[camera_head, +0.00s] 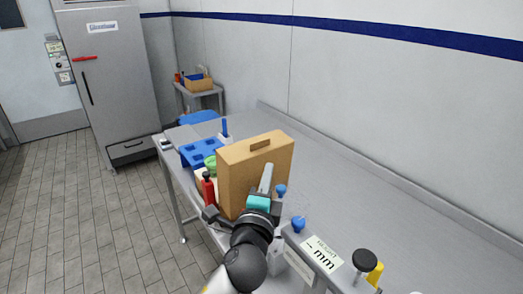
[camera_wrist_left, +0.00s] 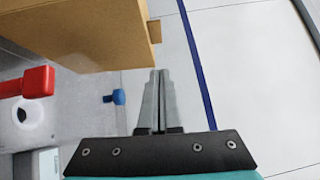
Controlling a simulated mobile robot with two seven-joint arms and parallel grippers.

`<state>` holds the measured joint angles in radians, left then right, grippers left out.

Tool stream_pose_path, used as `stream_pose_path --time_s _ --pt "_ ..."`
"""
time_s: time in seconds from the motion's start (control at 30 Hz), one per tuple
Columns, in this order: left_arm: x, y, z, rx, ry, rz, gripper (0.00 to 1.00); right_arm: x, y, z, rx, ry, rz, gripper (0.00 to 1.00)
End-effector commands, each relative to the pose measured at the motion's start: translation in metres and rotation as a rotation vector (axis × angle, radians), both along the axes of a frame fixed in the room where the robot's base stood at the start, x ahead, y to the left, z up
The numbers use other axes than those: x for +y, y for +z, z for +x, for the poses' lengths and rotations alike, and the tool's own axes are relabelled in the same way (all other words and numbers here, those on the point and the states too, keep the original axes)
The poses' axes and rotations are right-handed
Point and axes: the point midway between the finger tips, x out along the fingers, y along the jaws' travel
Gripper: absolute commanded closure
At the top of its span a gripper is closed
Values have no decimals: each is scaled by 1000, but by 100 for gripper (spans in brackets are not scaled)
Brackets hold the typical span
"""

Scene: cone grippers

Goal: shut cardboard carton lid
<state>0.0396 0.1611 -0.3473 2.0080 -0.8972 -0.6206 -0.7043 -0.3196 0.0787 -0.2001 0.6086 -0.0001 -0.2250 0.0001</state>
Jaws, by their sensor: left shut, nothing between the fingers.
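The brown cardboard carton (camera_head: 240,182) stands on the grey bench, with a small darker tab (camera_head: 261,144) at its top. In the left wrist view the carton (camera_wrist_left: 85,35) fills the upper left, with the tab (camera_wrist_left: 154,32) jutting from its right edge. I cannot tell which panel is the lid or how far it is closed. My left gripper (camera_head: 267,172) is in front of the carton's near side, fingers upward. In the left wrist view its fingers (camera_wrist_left: 158,72) are together and empty, just below the tab, with a small gap visible. My right gripper is out of view.
A red bottle (camera_head: 208,189) stands left of the carton, and a blue rack (camera_head: 198,152) lies behind it. The bench (camera_head: 350,185) right of the carton is clear up to the wall.

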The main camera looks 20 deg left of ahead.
Motion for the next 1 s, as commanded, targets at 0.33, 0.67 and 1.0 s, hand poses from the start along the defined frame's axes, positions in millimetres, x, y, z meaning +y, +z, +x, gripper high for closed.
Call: stream_pose_path --time_s 0.33,0.67,1.0 --pt "12 5 54 -1 1 2 100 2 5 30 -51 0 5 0" --pt "36 8 72 1 0 -1 100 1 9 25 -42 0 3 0" --pt "37 7 73 1 0 -2 100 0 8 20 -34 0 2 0"
